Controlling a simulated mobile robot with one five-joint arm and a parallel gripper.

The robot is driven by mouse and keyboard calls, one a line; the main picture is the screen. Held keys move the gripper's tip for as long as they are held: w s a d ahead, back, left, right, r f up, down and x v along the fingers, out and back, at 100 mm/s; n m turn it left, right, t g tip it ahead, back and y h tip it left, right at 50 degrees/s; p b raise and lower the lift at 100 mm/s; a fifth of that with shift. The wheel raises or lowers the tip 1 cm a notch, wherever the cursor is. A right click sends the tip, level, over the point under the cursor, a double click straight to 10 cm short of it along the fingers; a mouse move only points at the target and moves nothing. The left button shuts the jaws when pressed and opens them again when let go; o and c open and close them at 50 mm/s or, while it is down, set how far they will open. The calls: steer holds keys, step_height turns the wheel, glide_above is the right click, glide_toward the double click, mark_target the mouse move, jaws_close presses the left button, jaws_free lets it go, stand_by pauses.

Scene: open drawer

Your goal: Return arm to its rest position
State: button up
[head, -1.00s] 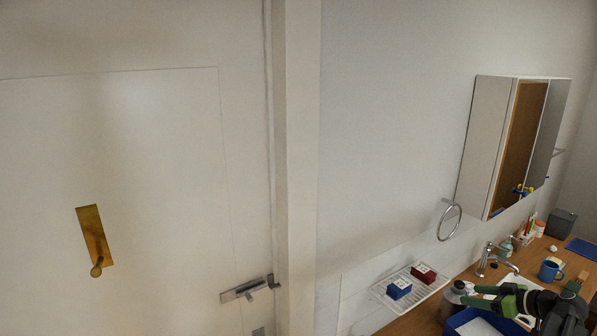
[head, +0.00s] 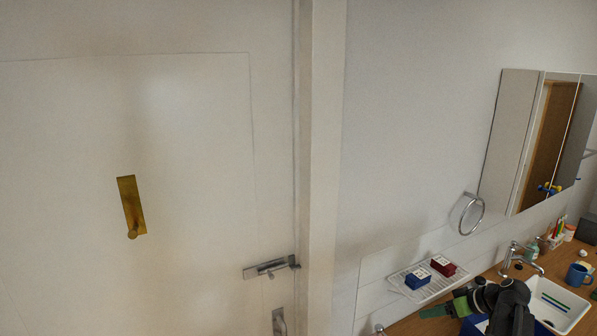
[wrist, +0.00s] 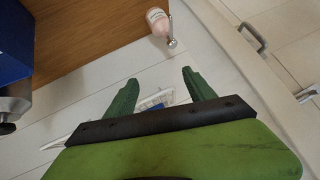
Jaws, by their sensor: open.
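My gripper (head: 430,313) is at the bottom right of the head view, its green fingers pointing left over the front end of the wooden counter (head: 408,325). In the wrist view my gripper (wrist: 159,86) has its two green fingers spread apart, with nothing held between them. A white wire rack (wrist: 155,101) shows partly behind the fingers there. My dark arm hides part of the counter and the basin area.
In the head view, the white rack (head: 405,292) holds a blue box (head: 418,279) and a red box (head: 443,266). A faucet (head: 513,257), white basin (head: 563,298) and blue mug (head: 577,274) lie right of my arm. A closed door (head: 190,190) fills the left.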

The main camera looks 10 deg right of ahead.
steer(key=a+f+m+g+h+b, duration=0.1)
steer(key=a+f, duration=0.4)
steer(key=a, duration=0.7)
steer(key=s+a+f+g+h+b, duration=0.1)
steer(key=a+f+g+b, duration=0.3)
steer(key=a, duration=0.9)
steer(key=a+f+m+g+h+b, duration=0.1)
steer(key=a+f, duration=0.5)
steer(key=a, duration=0.6)
steer(key=shift+s+a+m+g+h+b, duration=0.35)
steer(key=shift+g+h+b, duration=0.4)
steer(key=shift+h, duration=0.25)
steer(key=shift+f, duration=0.1)
